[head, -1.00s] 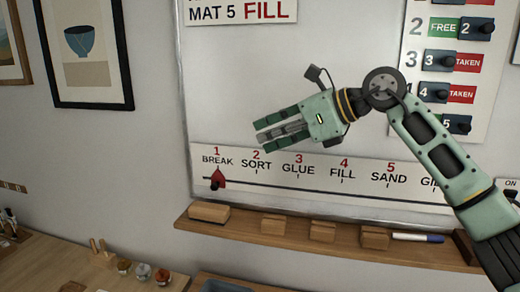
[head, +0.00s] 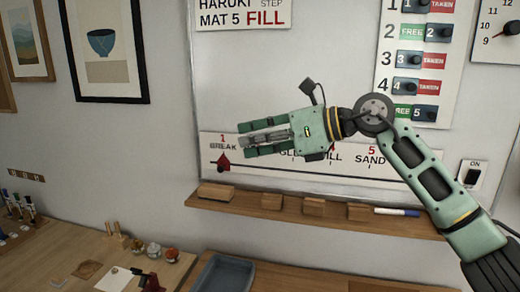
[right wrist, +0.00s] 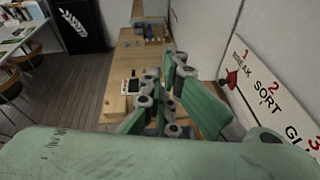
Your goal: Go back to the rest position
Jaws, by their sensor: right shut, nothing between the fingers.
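My right gripper (head: 246,140) is in the middle of the head view, its green arm coming in from the right. It points left, in front of the whiteboard (head: 300,75). The fingers are shut with nothing held between them. They cover part of the step strip (head: 350,173), hiding the "SORT" label. In the right wrist view the gripper (right wrist: 165,95) shows its green fingers and grey joints, with the wooden bench beyond. My left gripper is not in view.
Below the board a narrow wooden ledge (head: 335,216) holds several wooden blocks and a marker (head: 397,211). A workbench (head: 60,245) with small jars and a blue-grey tray (head: 222,275) lies lower. A light switch (head: 473,174) is on the wall at right.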

